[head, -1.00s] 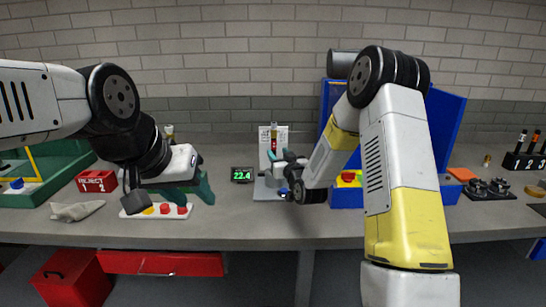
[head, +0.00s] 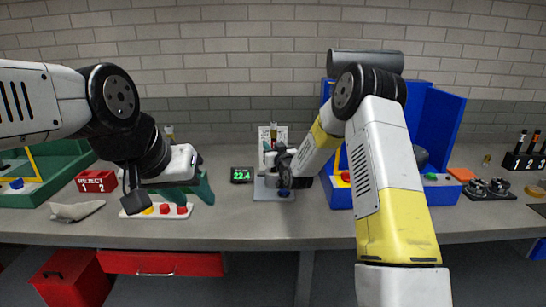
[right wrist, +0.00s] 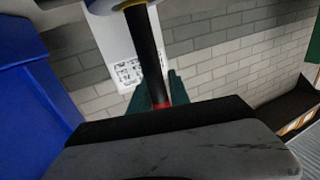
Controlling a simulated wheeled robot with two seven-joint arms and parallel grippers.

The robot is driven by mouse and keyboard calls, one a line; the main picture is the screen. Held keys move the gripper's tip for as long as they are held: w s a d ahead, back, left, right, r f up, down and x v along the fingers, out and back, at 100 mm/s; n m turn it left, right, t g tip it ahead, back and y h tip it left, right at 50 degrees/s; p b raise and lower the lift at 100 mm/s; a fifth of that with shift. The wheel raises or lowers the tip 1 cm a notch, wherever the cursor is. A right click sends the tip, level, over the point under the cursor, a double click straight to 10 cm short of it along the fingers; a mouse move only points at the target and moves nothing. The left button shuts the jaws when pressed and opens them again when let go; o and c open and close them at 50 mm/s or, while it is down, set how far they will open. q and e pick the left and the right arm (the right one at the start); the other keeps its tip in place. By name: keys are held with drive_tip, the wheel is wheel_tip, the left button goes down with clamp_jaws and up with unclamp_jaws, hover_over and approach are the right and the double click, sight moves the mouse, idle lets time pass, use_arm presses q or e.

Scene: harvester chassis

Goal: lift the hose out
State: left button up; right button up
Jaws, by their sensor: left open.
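The hose (right wrist: 148,52) shows in the right wrist view as a dark tube with a red band at its lower end. A pale round part with a blue rim crosses its upper end. The teal fingers of my right gripper (right wrist: 158,95) lie on both sides of the tube near the band; whether they press on it I cannot tell. In the head view my right gripper (head: 279,170) is at the grey stand (head: 264,192) with the white back panel and mostly hides what is there. My left gripper (head: 197,188) is open and empty above the white button panel.
The white button panel (head: 130,212) has red and yellow buttons. A small display (head: 242,175) reads 22.4. A blue bin (head: 440,125) stands right of the stand, behind my right arm. A red REJECT box (head: 97,181), a grey cloth (head: 76,211) and a green tray are at left.

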clamp_jaws()
idle(1.1)
